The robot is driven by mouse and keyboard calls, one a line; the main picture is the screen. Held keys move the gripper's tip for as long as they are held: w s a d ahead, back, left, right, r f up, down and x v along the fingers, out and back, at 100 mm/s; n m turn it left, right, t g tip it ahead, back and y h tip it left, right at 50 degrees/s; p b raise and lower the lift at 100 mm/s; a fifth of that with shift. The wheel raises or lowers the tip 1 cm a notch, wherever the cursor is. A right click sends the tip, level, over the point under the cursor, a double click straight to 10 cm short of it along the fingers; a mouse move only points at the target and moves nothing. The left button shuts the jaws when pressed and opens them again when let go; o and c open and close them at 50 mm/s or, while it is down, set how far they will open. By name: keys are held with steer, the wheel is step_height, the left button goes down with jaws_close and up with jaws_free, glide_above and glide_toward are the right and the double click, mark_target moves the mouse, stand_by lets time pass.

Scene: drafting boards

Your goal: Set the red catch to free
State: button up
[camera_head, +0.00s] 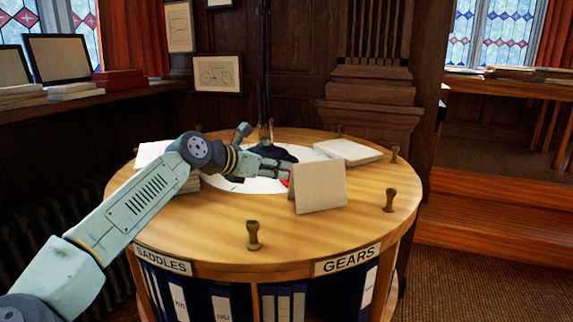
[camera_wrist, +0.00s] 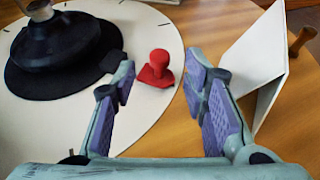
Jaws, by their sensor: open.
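The red catch (camera_wrist: 157,69) is a small red piece with a round knob on a pointed base. In the wrist view it sits on the edge of the white disc (camera_wrist: 150,18), beside the black round base (camera_wrist: 55,45). In the head view only a bit of red (camera_head: 286,182) shows, mostly hidden by my gripper and a card. My gripper (camera_wrist: 158,80) is open, with its fingers on either side of the catch in the picture and nothing held. I cannot tell whether a finger touches it. In the head view my gripper (camera_head: 284,173) reaches over the round table.
A folded beige card (camera_head: 320,188) stands close to the right of my gripper. A thick book (camera_head: 348,152) lies behind it. Wooden pegs, one at the front (camera_head: 254,235), stand around the rim of the table (camera_head: 200,235). The front tabletop is mostly clear.

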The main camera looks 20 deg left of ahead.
mark_target(285, 184)
steer(key=p+x, duration=0.1)
steer(key=x, duration=0.4)
jaws_close()
stand_by(0.5)
steer(key=shift+r, duration=0.1)
